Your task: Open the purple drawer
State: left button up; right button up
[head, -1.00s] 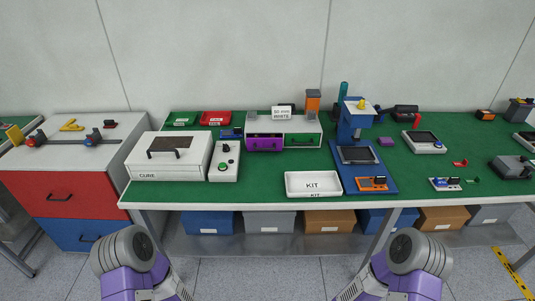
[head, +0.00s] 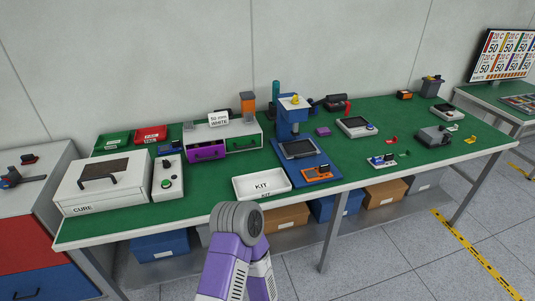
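The purple drawer (head: 206,153) is the left front of a small white two-drawer cabinet (head: 226,133) on the green-topped workbench. It has a dark handle and looks shut, or nearly so. A green drawer (head: 243,142) sits to its right. One purple and grey arm of mine rises at the bottom centre, in front of the bench and below the drawer. Neither gripper's fingers show in the head view.
Left of the drawer stand a control box (head: 168,178) with a green button and a white CURE box (head: 103,185). A white KIT tray (head: 262,184) lies in front, to the right. A blue press (head: 290,120) stands right of the cabinet. Bins (head: 160,246) fill the lower shelf.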

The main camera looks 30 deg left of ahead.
aim_at(206, 152)
jog(key=z, duration=0.2)
jog(key=i, duration=1.2)
jog(key=u, duration=2.95)
